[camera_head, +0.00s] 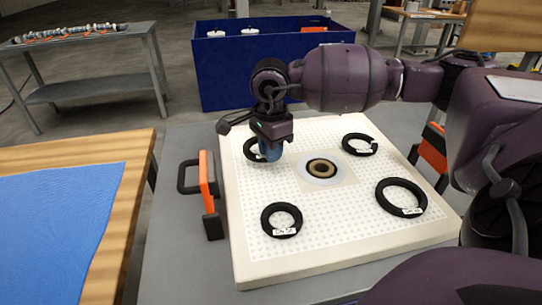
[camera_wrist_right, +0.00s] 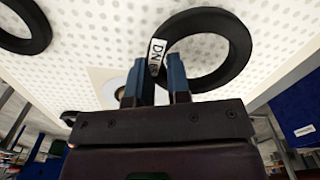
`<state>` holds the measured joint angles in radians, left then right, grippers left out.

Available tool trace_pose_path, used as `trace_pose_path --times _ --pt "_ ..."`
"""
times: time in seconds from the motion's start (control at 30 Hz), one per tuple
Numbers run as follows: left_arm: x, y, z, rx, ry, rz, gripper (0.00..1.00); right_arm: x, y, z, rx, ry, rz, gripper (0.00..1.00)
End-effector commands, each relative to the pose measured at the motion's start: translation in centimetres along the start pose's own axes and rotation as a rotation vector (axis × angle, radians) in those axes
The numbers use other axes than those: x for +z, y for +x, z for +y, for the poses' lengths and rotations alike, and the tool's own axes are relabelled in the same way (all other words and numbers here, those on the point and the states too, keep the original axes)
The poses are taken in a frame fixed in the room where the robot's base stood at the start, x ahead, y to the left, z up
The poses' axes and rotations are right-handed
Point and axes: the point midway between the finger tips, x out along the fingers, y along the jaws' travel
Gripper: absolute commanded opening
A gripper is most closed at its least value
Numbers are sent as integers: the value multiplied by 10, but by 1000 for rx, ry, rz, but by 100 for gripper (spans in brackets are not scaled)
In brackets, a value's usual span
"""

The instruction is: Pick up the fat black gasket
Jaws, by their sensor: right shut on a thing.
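My right gripper (camera_head: 270,155) is over the far left of the perforated white plate, shut on the rim of a thick black gasket (camera_head: 249,149). In the right wrist view, this gasket (camera_wrist_right: 205,18) has a white "DN" label beside the blue fingers (camera_wrist_right: 161,78). Whether it is lifted off the plate is hard to tell. Three other black gaskets with white labels lie on the plate: one at the far right (camera_head: 346,143), one at the near left (camera_head: 266,220) and a larger one at the near right (camera_head: 381,197). My left gripper is not in view.
The white plate (camera_head: 255,265) has a round central port (camera_head: 321,169) and black-and-orange handles (camera_head: 207,183) on its sides. A blue bin (camera_head: 225,80) stands behind. A wooden table with a blue cloth (camera_head: 60,225) is at left, a grey bench (camera_head: 130,42) behind it.

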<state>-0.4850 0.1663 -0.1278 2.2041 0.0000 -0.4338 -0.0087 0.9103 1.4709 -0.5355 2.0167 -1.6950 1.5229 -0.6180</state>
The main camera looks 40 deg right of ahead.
Motion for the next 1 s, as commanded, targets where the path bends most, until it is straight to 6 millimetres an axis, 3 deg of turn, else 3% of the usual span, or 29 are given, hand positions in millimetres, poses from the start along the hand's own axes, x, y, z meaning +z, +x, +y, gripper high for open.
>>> trace_pose_path --times 0.03,0.2,0.5,0.73,1.0 --pt "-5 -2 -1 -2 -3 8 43 0 -19 -1 -13 0 -3 0" --pt "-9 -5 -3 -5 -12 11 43 0 -64 0 -15 0 -3 0" --pt "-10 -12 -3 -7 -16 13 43 0 -134 0 -10 0 -3 0" --pt "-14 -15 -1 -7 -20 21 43 0 -164 0 -5 0 -2 0" --pt "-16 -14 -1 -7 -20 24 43 0 -172 0 -2 -1 -1 0"
